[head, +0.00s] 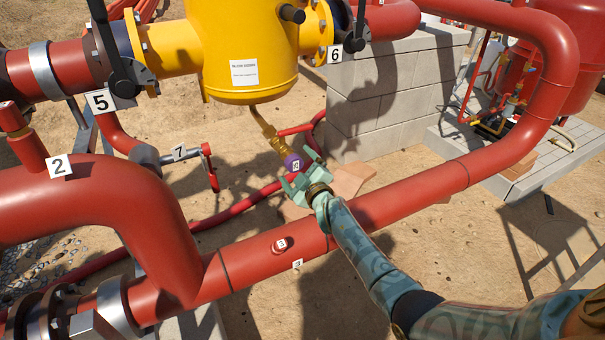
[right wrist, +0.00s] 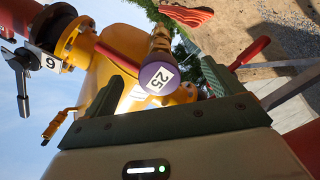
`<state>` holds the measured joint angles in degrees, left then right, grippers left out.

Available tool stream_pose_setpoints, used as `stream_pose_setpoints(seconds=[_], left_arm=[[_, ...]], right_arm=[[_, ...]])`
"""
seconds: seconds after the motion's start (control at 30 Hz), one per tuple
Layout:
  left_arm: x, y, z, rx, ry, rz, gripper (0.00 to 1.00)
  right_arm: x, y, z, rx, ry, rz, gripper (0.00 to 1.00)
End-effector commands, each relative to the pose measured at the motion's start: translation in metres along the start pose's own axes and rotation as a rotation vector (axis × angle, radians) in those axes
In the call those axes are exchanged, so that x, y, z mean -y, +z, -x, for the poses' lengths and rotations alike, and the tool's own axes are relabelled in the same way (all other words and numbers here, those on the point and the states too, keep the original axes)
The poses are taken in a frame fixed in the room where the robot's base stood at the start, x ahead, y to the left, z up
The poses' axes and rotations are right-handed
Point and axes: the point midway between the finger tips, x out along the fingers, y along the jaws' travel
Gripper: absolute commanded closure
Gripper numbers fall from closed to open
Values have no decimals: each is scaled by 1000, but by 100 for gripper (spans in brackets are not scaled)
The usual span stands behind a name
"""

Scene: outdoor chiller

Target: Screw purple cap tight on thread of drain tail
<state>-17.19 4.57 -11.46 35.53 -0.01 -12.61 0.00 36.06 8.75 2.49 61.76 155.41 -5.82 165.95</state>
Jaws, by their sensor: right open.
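The purple cap (head: 293,163) with a white number label sits at the lower end of the brass drain tail (head: 268,129), which hangs from the yellow vessel. No finger contact with the cap is clear. The thread is hidden, so I cannot tell how tightly the cap sits. My left gripper is out of view.
The yellow vessel (head: 243,45) hangs above. A thick red pipe (head: 400,205) runs across under my right arm. A small red-handled valve (head: 208,165) is left of the cap. Grey blocks (head: 375,95) stand behind to the right. Sandy ground lies below.

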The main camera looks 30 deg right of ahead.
Motion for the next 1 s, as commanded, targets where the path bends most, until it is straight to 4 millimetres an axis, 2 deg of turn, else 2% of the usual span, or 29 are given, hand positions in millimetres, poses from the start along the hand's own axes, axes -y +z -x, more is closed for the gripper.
stream_pose_setpoints(seconds=[0.4,0.8,1.0], left_arm=[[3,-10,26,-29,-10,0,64],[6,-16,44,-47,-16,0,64],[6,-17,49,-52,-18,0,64]], right_arm=[[-4,-3,50,-2,2,0,8],[-2,-2,98,0,1,0,8],[-1,-1,115,0,1,0,8]])
